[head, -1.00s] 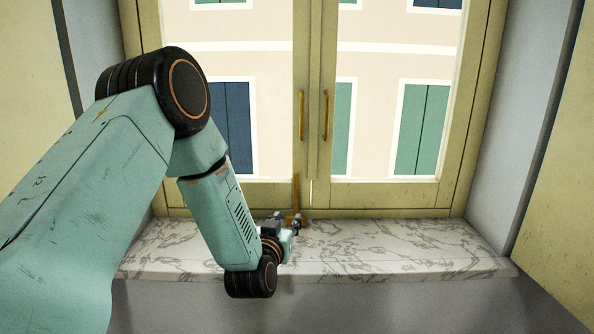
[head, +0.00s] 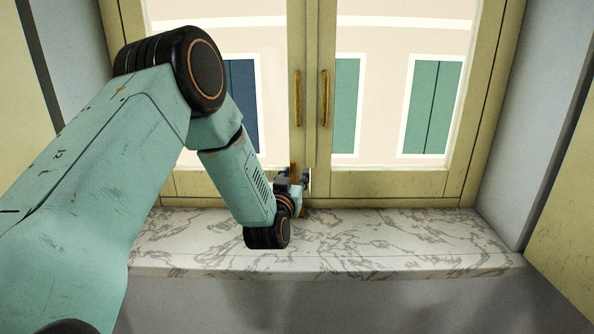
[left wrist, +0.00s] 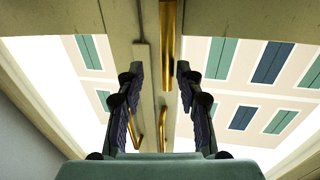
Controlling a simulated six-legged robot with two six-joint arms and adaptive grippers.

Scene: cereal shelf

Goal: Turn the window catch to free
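The window catch (head: 293,169) is a narrow brass-brown bar standing upright at the bottom middle of the window frame (head: 385,184). My left gripper (head: 296,180) is in front of it and hides its lower part. In the left wrist view the two fingers (left wrist: 160,72) are spread apart. A brass bar that looks like the catch (left wrist: 168,45) lies in the gap between them, nearer the right fingertip. I see no clear contact. My right gripper is not in view.
Two brass window handles (head: 297,98) (head: 324,98) stand above on the middle stiles. The marble sill (head: 400,240) is clear. Grey reveals and yellow panels close in both sides.

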